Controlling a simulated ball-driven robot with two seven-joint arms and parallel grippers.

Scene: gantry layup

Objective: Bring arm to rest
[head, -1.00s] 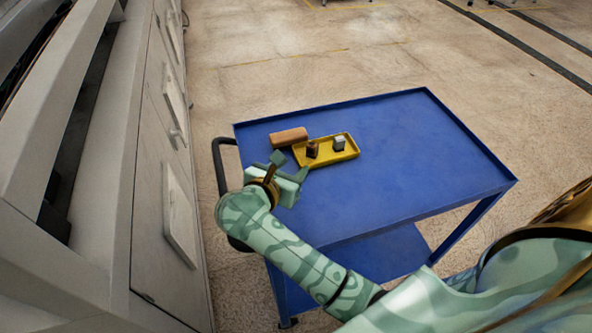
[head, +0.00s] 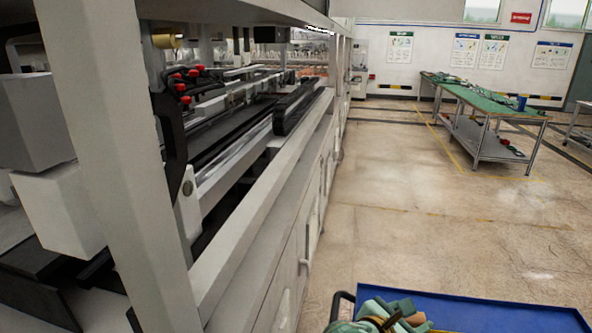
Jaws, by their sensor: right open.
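My right gripper (head: 400,312) shows at the bottom edge of the head view, over the near left part of the blue cart (head: 500,312). It is open, and I see nothing between its fingers. Its patterned green wrist is cut off by the frame edge. Only the far strip of the cart top is in view. My left gripper is not in view.
A long grey machine (head: 255,210) with rails and red knobs fills the left side. A green-topped workbench (head: 490,101) stands at the far right, with items on it. The floor (head: 430,225) between them is open.

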